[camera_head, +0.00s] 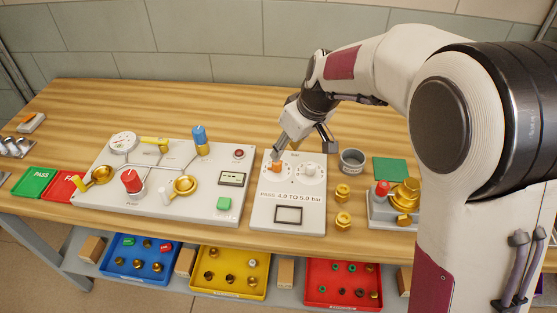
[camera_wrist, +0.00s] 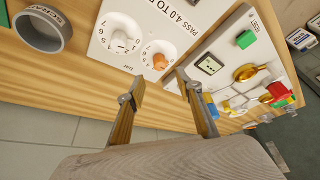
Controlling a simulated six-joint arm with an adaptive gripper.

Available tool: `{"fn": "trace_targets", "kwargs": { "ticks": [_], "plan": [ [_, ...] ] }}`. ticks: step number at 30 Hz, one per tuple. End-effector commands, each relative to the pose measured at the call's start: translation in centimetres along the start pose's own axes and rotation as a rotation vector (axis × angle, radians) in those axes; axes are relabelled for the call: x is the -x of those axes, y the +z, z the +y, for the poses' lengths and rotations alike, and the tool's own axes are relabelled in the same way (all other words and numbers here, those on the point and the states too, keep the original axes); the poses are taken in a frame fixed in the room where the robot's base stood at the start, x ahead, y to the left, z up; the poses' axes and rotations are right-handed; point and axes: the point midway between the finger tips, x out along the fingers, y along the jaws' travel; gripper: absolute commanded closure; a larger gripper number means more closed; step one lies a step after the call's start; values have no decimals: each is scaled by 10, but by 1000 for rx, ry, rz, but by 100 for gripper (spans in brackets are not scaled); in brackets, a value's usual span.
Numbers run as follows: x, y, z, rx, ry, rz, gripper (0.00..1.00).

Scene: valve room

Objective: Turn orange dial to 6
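The orange dial (camera_head: 276,167) sits on the left of the two numbered scales on the white panel, above the text "PASS: 4.0 TO 5.0 bar". It also shows in the wrist view (camera_wrist: 159,61), beyond the gap between the fingertips. A white dial (camera_head: 310,170) sits to its right on the same panel, and it shows in the wrist view too (camera_wrist: 121,43). My gripper (camera_head: 303,152) is open and empty, at the panel's back edge. In the wrist view its fingertips (camera_wrist: 158,82) are apart from the orange dial. The dial's pointer reading is too small to tell.
A grey cup (camera_head: 352,161) and brass fittings (camera_head: 343,192) stand right of the panel. The valve board (camera_head: 150,205) with red and blue knobs lies to its left. A dark display window (camera_head: 288,215) is low on the panel. Coloured bins are below the bench.

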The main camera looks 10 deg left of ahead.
Motion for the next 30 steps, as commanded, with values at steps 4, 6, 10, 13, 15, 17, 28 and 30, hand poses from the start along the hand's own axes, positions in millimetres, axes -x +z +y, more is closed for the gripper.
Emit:
{"fn": "trace_targets", "kwargs": {
  "ticks": [4, 6, 10, 13, 15, 17, 28, 30],
  "plan": [
    [-4, 0, 0, 1, -1, -1, 65],
    [-8, 0, 0, 1, -1, -2, 65],
    [-19, 0, 0, 2, -1, -2, 65],
    [-30, 1, -1, 2, -2, -3, 65],
    [-38, 0, 0, 2, -1, -1, 65],
    [-45, 0, -1, 2, -2, -3, 65],
    [-75, 0, 0, 2, -1, -1, 65],
    [-77, 0, 0, 2, -1, 0, 65]
  ]
}}
